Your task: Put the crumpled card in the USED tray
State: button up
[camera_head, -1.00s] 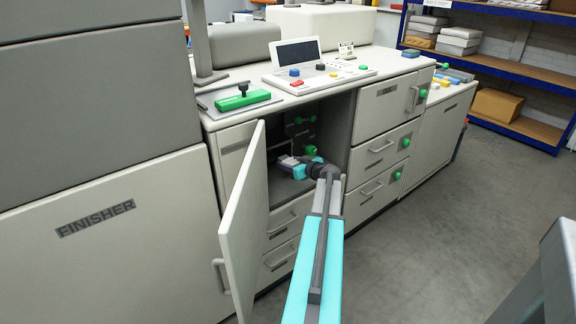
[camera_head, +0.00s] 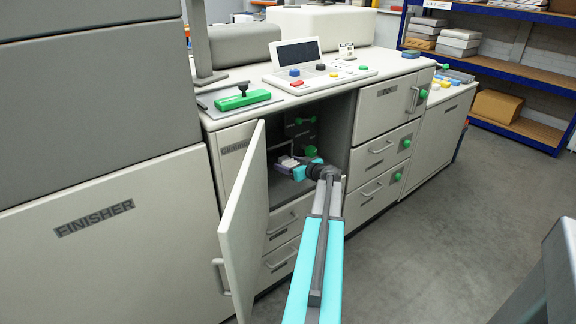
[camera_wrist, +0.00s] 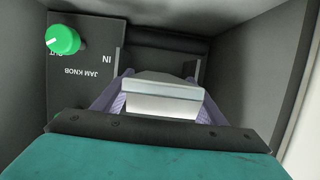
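A pale, block-like piece that looks like the card (camera_wrist: 163,98) lies between my gripper's two purple fingers in the wrist view. The fingers are close along both its sides; I cannot tell whether they grip it or only stand around it. In the head view my gripper (camera_head: 287,165) is inside the open cabinet bay, with a small whitish piece at its tip. The teal wrist is just behind it. I cannot make out a tray marked USED in either view.
The bay's open door (camera_head: 243,225) stands to the left of my arm. A green jam knob (camera_wrist: 62,40) is on the bay's panel, near the gripper. Closed drawers (camera_head: 378,150) flank the bay on the right. The floor (camera_head: 430,240) at right is clear.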

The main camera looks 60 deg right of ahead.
jog(key=p, duration=0.2)
jog(key=shift+r+p, duration=0.15)
jog(key=shift+p, duration=0.2)
jog(key=b+v, duration=0.3)
jog(key=v, duration=1)
jog(key=shift+s, duration=0.4)
jog(key=shift+o, duration=0.5)
jog(key=r+m+p, duration=0.1)
jog(key=m+p, duration=0.2)
jog(key=m, duration=0.9)
jog(key=s+a+r+m+p, duration=0.1)
jog(key=m+p, duration=0.2)
jog(key=m, duration=0.9)
jog(key=s+m+g+p, duration=0.1)
jog(key=m+p, duration=0.2)
jog(key=m, duration=0.9)
jog(key=shift+s+a+r+p, duration=0.2)
jog(key=shift+s+r+p, duration=0.1)
jog(key=shift+r, duration=0.1)
jog(key=shift+w, duration=0.15)
